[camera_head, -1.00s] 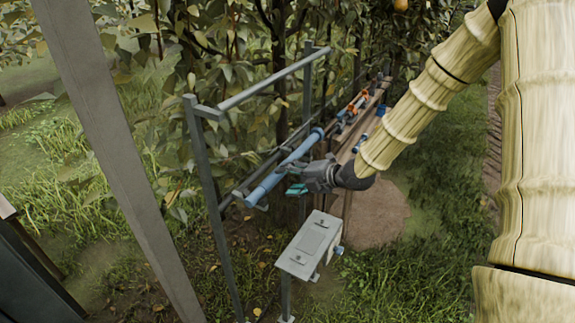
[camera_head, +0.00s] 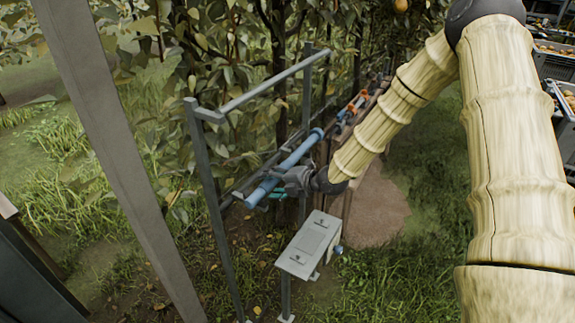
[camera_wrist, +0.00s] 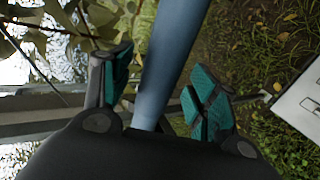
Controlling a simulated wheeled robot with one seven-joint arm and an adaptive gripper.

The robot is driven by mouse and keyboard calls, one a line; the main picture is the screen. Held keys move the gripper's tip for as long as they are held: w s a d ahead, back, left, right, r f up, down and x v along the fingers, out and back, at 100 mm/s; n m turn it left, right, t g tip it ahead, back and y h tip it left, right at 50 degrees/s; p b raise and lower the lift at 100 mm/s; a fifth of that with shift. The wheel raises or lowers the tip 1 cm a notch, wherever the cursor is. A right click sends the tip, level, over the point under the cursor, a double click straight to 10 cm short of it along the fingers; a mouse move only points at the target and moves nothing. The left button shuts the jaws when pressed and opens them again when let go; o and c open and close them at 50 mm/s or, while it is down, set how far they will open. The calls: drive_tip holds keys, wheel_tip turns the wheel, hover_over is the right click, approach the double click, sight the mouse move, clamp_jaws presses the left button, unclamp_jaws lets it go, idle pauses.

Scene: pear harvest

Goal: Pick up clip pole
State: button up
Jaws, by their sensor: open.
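The clip pole, a long blue tube (camera_head: 305,148), lies on the grey metal rack (camera_head: 197,148) and slants from lower left to upper right. My gripper (camera_head: 276,191) is at the near, lower part of the tube. In the wrist view the tube (camera_wrist: 174,45) runs between the two teal-padded fingers of my open gripper (camera_wrist: 161,90). One finger is on each side, with gaps visible at the fingertips. The black palm hides the tube's lower end there, so contact cannot be told.
A grey box on a post (camera_head: 308,243) stands just below my gripper; its edge also shows at right in the wrist view. A wooden shelf with orange and blue tools (camera_head: 357,101) lies beyond. Leafy branches crowd behind the rack. Crates of fruit (camera_head: 556,60) stand far right.

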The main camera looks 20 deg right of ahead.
drive_tip(key=shift+w+a, duration=0.1)
drive_tip(key=c, duration=1.2)
